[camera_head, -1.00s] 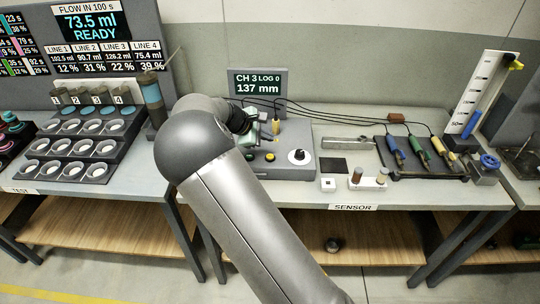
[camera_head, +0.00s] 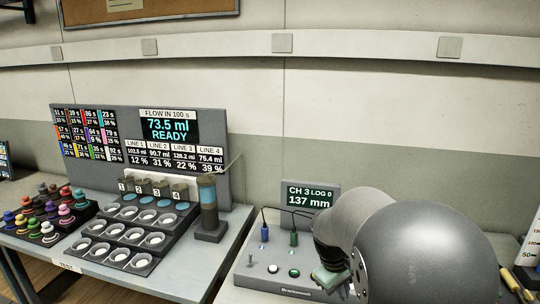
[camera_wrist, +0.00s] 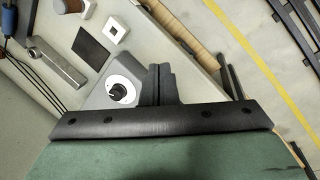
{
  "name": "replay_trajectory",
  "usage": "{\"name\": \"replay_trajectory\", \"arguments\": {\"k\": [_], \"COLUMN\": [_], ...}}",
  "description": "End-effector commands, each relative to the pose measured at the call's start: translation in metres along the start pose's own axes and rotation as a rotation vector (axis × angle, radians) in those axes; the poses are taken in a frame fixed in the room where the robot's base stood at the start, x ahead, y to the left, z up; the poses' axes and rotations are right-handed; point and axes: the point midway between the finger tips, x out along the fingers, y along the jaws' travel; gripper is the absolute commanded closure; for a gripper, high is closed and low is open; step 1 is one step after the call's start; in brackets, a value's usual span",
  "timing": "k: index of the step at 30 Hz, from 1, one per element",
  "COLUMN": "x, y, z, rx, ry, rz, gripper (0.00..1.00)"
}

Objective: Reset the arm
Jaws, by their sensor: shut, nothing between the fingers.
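My gripper (camera_wrist: 158,84) shows in the wrist view as two dark fingers pressed together with nothing between them. It is over the sensor console, and its tips appear beside a white dial with a black knob (camera_wrist: 117,91). In the head view my arm's large grey joint fills the lower right. A green part of my gripper (camera_head: 331,279) shows at its left, over the console's right side, and the fingertips are hidden there. The grey sensor console (camera_head: 256,284) holds a blue plug (camera_head: 264,233) and a green plug (camera_head: 293,238).
The test bench at left holds a rack of cups (camera_head: 117,236), a cylinder stand (camera_head: 208,208) and several coloured knobs (camera_head: 45,218). A flow screen (camera_head: 169,128) stands behind. A metal bar (camera_wrist: 56,62) and a black square (camera_wrist: 91,46) lie near the console.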

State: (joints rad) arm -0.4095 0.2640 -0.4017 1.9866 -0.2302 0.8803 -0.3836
Motion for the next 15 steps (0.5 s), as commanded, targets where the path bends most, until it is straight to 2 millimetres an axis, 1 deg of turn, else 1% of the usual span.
{"name": "replay_trajectory", "arguments": {"k": [1, 2, 3, 5, 6, 9, 12, 15], "x": [-0.011, -0.016, -0.022, -0.032, -0.036, -0.044, -0.045, -0.044], "y": [-0.012, -0.021, -0.033, -0.052, -0.064, -0.093, -0.116, -0.130], "z": [0.025, 0.039, 0.056, 0.082, 0.098, 0.133, 0.159, 0.174], "rx": [0.073, 0.115, 0.170, 0.248, 0.297, 0.403, 0.483, 0.535], "ry": [0.027, 0.040, 0.054, 0.073, 0.082, 0.096, 0.100, 0.099], "rz": [-0.055, -0.085, -0.121, -0.167, -0.192, -0.235, -0.256, -0.265], "gripper": [1.00, 1.00, 1.00, 1.00, 1.00, 1.00, 1.00, 1.00]}}
